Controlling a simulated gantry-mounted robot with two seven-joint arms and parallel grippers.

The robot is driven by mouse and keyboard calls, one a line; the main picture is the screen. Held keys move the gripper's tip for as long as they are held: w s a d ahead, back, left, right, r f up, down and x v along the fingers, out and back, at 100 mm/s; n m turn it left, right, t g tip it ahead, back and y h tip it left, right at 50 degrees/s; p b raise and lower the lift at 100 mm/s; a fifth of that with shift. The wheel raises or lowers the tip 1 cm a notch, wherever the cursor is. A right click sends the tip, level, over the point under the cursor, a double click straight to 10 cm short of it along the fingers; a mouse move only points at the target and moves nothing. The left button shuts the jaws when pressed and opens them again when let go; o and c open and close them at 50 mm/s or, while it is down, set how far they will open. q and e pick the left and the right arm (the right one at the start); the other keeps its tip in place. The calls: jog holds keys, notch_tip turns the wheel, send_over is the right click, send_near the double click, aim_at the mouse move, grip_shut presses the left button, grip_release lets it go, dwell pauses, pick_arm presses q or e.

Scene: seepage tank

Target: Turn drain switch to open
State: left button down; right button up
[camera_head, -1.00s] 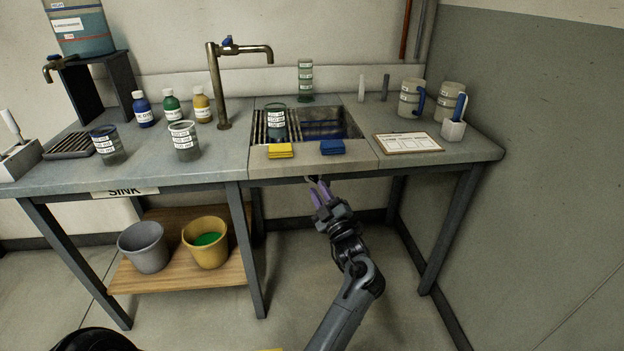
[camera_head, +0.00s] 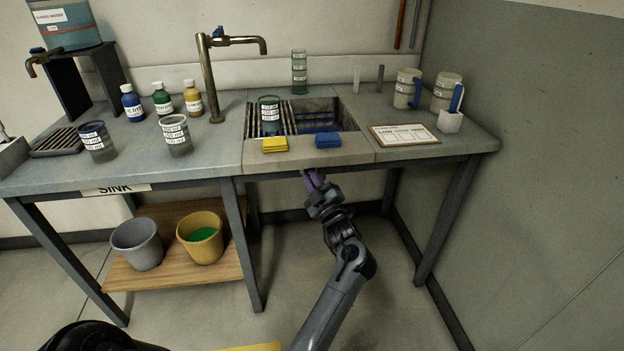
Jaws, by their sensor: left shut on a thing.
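The sink basin (camera_head: 322,117) is set into the bench, with a slatted rack at its left side. My left gripper (camera_head: 312,178), with purple fingers, is just under the sink's front edge. It is shut on the drain switch, which is small and mostly hidden by the fingers and the bench edge. I cannot tell the switch's angle. My right gripper is not in view.
A yellow sponge (camera_head: 274,145) and a blue sponge (camera_head: 328,141) lie on the sink's front ledge. A labelled beaker (camera_head: 269,112) stands on the rack. A clipboard (camera_head: 405,135) lies at right. Buckets (camera_head: 137,243) stand on the lower shelf at left.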

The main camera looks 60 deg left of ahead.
pick_arm(q)
jog(key=shift+s+a+m+t+h+p, duration=0.1)
jog(key=shift+m+t+h+p, duration=0.65)
jog(key=shift+m+t+p, duration=2.25)
jog(key=shift+s+m+t+h+p, duration=0.1)
jog(key=shift+m+t+h+p, duration=0.55)
jog(key=shift+m+p, duration=4.75)
jog(key=shift+s+a+m+t+h+p, duration=0.1)
jog(key=shift+m+t+h+p, duration=1.2)
jog(key=shift+m+p, duration=2.85)
jog(key=shift+m+t+y, duration=0.35)
jog(key=shift+t+y, duration=0.1)
jog(key=shift+y, duration=0.05)
jog(key=c, duration=1.5)
grip_release()
jog(key=shift+o, duration=0.3)
jog(key=shift+d, duration=0.1)
